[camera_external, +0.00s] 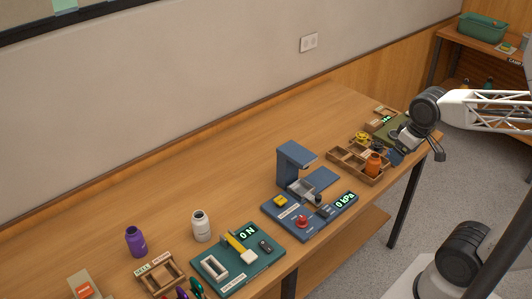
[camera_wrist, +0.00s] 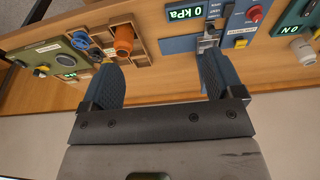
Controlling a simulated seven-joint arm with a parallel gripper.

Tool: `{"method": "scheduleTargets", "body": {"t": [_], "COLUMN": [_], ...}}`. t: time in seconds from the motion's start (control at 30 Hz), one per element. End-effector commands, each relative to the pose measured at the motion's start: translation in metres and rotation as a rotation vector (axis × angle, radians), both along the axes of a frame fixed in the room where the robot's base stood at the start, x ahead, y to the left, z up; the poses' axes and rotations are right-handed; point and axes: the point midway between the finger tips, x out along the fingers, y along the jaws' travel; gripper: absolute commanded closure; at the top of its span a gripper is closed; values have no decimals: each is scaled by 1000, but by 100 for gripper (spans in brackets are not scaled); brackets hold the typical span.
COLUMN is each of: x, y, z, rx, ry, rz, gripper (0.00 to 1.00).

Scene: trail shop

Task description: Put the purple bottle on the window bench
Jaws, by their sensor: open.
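The purple bottle (camera_external: 135,241) stands upright on the long wooden table (camera_external: 235,158), near the lower left of the external view. A white bottle (camera_external: 201,226) stands to its right. My gripper (camera_external: 408,140) is far from the purple bottle, over the table's right end. In the wrist view my gripper (camera_wrist: 160,68) has its two blue fingers wide apart with nothing between them. The purple bottle does not show clearly in the wrist view. I cannot tell for certain which surface is the window bench.
A wooden tray with an orange bottle (camera_external: 373,164), a blue kPa station (camera_external: 291,162) and a green N station (camera_external: 210,270) line the table's front. An open wooden box (camera_external: 158,279) sits near the purple bottle. A separate shelf holds a green bin (camera_external: 483,27).

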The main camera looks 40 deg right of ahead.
Motion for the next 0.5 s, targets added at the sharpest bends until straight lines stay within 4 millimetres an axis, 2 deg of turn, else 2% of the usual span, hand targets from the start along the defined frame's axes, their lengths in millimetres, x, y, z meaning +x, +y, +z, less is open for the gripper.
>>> {"method": "scheduleTargets", "body": {"t": [0.33,0.5], "x": [3,18], "y": [1,7], "z": [1,7], "rx": [1,2], "ry": [0,-3], "rz": [3,26], "gripper": [14,14]}}
